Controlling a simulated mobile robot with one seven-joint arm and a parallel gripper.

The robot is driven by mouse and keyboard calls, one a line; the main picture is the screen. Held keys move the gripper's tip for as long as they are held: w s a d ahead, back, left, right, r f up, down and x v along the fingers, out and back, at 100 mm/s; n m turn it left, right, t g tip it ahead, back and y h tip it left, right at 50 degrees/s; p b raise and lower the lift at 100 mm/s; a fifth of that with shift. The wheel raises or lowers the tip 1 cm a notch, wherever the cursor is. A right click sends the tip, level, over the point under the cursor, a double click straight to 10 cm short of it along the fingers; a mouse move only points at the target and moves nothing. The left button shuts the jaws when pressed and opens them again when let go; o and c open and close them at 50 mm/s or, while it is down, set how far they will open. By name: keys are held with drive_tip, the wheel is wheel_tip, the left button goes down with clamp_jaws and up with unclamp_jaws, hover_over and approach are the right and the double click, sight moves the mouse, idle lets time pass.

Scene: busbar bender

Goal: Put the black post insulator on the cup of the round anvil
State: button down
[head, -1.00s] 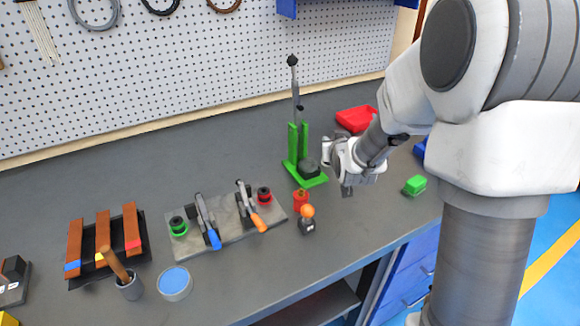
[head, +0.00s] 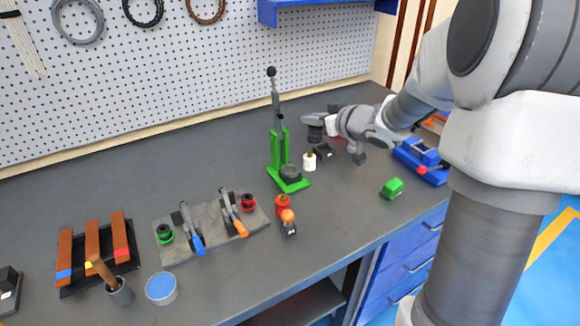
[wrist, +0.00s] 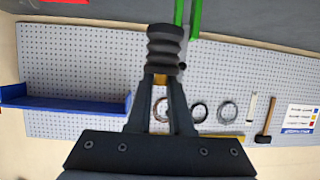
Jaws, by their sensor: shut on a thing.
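My gripper (wrist: 161,82) is shut on the black post insulator (wrist: 164,48), a dark ribbed cylinder, gripping its brass-coloured end. In the head view the insulator (head: 315,131) shows small and dark at the left end of my gripper, above the bench and right of the green press (head: 278,150). A dark round block, which looks like the round anvil (head: 290,172), sits on the press's green base. The held insulator is apart from it, to its upper right. The anvil's cup is too small to make out.
A white post (head: 310,162) and a dark block (head: 324,151) stand right of the press. A green block (head: 392,188) lies right. The press lever (head: 274,95) rises upright.

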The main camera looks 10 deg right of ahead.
drive_tip(key=s+d+n+g+y+p, duration=0.1)
drive_tip(key=s+d+n+y, duration=0.1)
drive_tip(key=s+d, duration=0.15)
drive_tip(key=b, duration=0.5)
hover_over(288, 169)
wheel_tip(288, 169, down, 6)
drive_tip(key=shift+f, duration=0.25)
drive_tip(key=shift+f+b, duration=0.75)
drive_tip(key=shift+f, duration=1.2)
drive_tip(key=shift+f, duration=0.2)
drive_tip(key=c, duration=0.8)
unclamp_jaws()
